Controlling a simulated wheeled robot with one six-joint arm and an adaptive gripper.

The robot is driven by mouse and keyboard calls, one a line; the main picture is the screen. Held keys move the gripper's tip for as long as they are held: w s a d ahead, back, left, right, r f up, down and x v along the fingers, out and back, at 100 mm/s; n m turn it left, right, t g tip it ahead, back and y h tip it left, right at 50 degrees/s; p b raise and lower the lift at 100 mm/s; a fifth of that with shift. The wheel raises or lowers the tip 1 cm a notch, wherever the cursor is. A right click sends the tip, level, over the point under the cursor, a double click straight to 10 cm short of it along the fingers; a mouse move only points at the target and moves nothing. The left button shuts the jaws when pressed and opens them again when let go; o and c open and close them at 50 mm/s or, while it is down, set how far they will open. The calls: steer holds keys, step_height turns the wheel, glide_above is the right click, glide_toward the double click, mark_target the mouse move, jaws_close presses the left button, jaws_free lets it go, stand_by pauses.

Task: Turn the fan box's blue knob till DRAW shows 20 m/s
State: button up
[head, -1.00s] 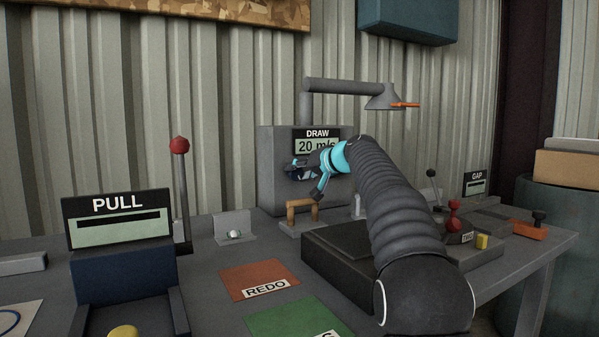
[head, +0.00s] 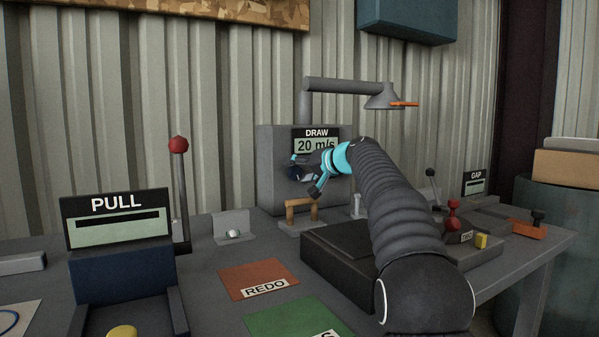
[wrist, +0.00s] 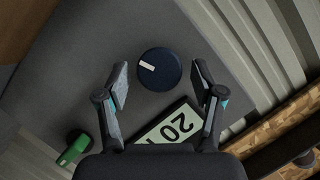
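The grey fan box (head: 270,175) stands at the back of the bench. Its DRAW display (head: 316,145) reads 20 m/s; part of it, upside down, also shows in the wrist view (wrist: 168,128). The dark blue knob (wrist: 159,70), with a white pointer mark, is on the box face; it also shows in the head view (head: 294,173). My gripper (head: 305,173) is in front of the knob. In the wrist view my gripper's fingers (wrist: 160,75) are spread on both sides of the knob, with a visible gap on each side.
A lamp-like hood (head: 383,98) on a pipe rises above the box. The red-balled lever (head: 181,190) is to the left.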

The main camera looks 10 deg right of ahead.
steer(key=v, duration=1.2)
